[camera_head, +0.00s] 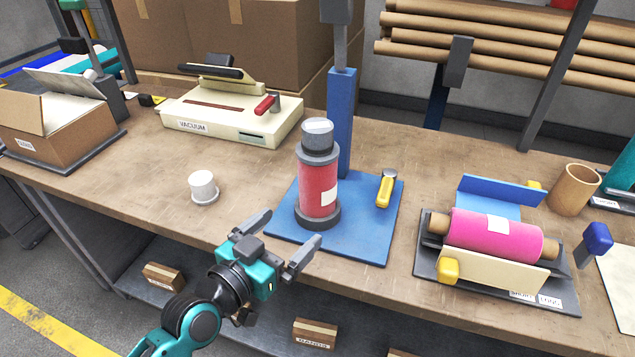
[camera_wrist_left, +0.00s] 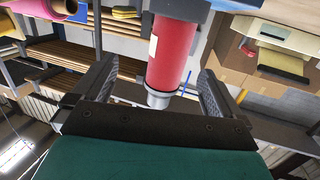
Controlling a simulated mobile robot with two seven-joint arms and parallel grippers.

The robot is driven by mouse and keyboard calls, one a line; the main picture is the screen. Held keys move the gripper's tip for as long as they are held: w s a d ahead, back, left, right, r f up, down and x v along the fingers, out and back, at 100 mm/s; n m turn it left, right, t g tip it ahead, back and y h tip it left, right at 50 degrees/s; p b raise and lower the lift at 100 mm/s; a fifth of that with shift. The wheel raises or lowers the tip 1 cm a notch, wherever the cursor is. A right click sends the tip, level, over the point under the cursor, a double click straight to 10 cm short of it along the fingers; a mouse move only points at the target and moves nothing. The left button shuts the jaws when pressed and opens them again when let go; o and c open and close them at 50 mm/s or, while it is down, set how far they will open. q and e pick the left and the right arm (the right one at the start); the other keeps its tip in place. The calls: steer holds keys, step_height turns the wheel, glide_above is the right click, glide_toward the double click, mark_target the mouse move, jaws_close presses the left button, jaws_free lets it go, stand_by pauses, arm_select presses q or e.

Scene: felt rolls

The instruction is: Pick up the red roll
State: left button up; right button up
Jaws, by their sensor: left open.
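The red roll (camera_head: 318,190) stands upright on a blue base plate (camera_head: 372,243), with a dark collar at its foot and a grey cap on top. A white label is on its side. My left gripper (camera_head: 293,226) is open and empty at the front edge of the plate, with its fingers pointing toward the lower part of the roll. In the left wrist view the red roll (camera_wrist_left: 174,52) appears between the two open fingers (camera_wrist_left: 158,75), beyond them. I cannot tell the exact gap. My right gripper is not in view.
A blue post (camera_head: 340,130) rises behind the roll, and a yellow-handled tool (camera_head: 385,188) lies on the plate. A pink roll (camera_head: 495,237) sits in a cradle at right. A white cup (camera_head: 203,186) and a vacuum sealer (camera_head: 225,118) stand left. Bare tabletop (camera_head: 250,170) lies between.

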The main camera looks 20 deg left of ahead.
mark_target(317, 179)
arm_select(q)
steer(key=shift+n+t+y, duration=0.4)
steer(key=shift+t+y, duration=0.1)
steer(key=shift+t, duration=0.2)
steer(key=x, duration=0.4)
steer(key=a+x, duration=0.1)
steer(key=x, duration=0.4)
steer(key=r+x, duration=0.1)
steer(key=x, duration=0.3)
steer(key=shift+w+a, duration=0.1)
steer(key=shift+w, duration=0.25)
steer(key=shift+c, duration=0.2)
steer(key=c, duration=1)
steer(key=shift+r, duration=0.15)
steer(key=shift+c, duration=0.4)
steer(key=shift+r, duration=0.1)
